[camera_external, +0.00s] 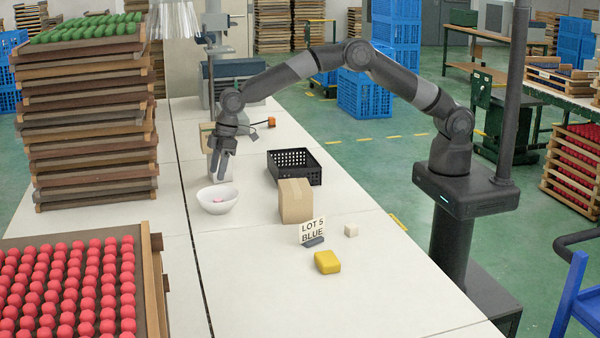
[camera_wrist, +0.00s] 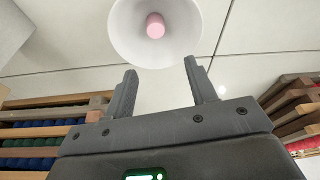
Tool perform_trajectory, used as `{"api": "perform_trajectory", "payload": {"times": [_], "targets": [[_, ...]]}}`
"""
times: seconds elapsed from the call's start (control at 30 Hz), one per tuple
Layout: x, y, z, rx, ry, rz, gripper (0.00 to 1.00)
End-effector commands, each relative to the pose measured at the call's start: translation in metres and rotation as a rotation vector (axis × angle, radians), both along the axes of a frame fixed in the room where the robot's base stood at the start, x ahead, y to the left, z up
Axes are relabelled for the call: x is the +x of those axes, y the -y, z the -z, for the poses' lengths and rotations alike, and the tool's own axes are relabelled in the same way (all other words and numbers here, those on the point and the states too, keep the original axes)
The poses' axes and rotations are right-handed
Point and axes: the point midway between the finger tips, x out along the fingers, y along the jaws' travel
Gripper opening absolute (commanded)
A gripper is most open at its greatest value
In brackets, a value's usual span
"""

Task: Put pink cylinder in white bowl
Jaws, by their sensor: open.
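The white bowl (camera_external: 218,200) stands on the white table, left of the middle, in the external view. In the wrist view the bowl (camera_wrist: 122,28) is at the top centre, just beyond my fingertips. The pink cylinder (camera_wrist: 155,25) lies inside the bowl; a bit of pink also shows in the bowl in the external view (camera_external: 219,200). My gripper (camera_external: 220,178) points down above the bowl, at its back edge. In the wrist view my gripper (camera_wrist: 160,67) has its two fingers apart with nothing between them.
A cardboard box (camera_external: 296,201), a black basket (camera_external: 294,166), a sign (camera_external: 312,231), a yellow block (camera_external: 327,262) and a small white cube (camera_external: 351,230) stand to the right. Tall stacked trays (camera_external: 85,120) rise at left. A tray of red balls (camera_external: 155,290) is at front left.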

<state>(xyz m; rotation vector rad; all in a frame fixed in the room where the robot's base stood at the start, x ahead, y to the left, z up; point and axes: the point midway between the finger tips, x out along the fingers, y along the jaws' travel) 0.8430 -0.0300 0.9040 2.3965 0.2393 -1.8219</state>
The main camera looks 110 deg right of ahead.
Motion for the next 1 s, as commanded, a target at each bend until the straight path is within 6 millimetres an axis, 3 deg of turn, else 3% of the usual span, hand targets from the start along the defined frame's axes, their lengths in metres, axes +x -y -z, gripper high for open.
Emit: {"api": "perform_trajectory", "payload": {"times": [0.17, 0.37, 0.7, 1.0], "targets": [[-0.021, -0.007, -0.049, -0.01, 0.02, 0.004, 0.52], [-0.069, -0.014, -0.117, -0.024, 0.044, 0.016, 0.52], [-0.17, -0.025, -0.206, -0.038, 0.084, 0.049, 0.52], [-0.275, -0.03, -0.253, -0.04, 0.121, 0.086, 0.52]]}}
